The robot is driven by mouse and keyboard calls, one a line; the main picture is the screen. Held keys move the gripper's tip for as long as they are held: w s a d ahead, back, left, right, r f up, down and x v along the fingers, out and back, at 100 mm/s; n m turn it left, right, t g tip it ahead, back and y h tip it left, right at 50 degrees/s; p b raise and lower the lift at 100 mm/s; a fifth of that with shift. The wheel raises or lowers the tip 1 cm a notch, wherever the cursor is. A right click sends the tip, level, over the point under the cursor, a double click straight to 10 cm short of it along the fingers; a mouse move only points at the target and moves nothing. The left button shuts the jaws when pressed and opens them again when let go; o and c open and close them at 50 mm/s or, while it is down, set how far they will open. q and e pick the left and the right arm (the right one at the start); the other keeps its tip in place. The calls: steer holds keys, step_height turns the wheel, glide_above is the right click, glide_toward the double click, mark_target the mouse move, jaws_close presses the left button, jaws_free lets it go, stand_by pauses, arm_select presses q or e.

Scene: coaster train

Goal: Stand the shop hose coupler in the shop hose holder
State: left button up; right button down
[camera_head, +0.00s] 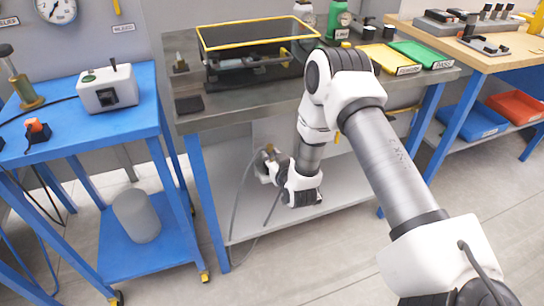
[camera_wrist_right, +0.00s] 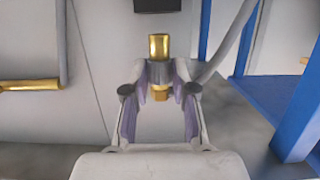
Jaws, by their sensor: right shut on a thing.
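The brass-coloured hose coupler (camera_wrist_right: 158,46) stands upright between the fingers of my right gripper (camera_wrist_right: 158,90) in the wrist view. The fingers are shut on its lower part. In the head view my right gripper (camera_head: 268,168) is low in front of the grey bench, below its top, and the coupler (camera_head: 269,149) shows as a small gold spot. A small dark block (camera_head: 188,104) lies at the bench's front left edge; I cannot tell whether it is the hose holder. My left gripper is not in view.
The grey bench (camera_head: 245,113) carries a yellow-framed unit (camera_head: 250,35). A thin grey hose (camera_head: 236,190) hangs near my right gripper. The blue cart (camera_head: 95,128) at left holds a white box (camera_head: 107,92) and, below, a grey cylinder (camera_head: 137,215). Blue legs flank the gap.

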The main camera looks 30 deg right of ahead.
steer(key=shift+f+b, duration=1.1)
steer(key=shift+f, duration=0.5)
stand_by(0.6)
steer(key=c, duration=0.9)
jaws_free()
steer(key=shift+o, duration=0.2)
steer(key=shift+s, duration=0.1)
steer(key=v, duration=1.2)
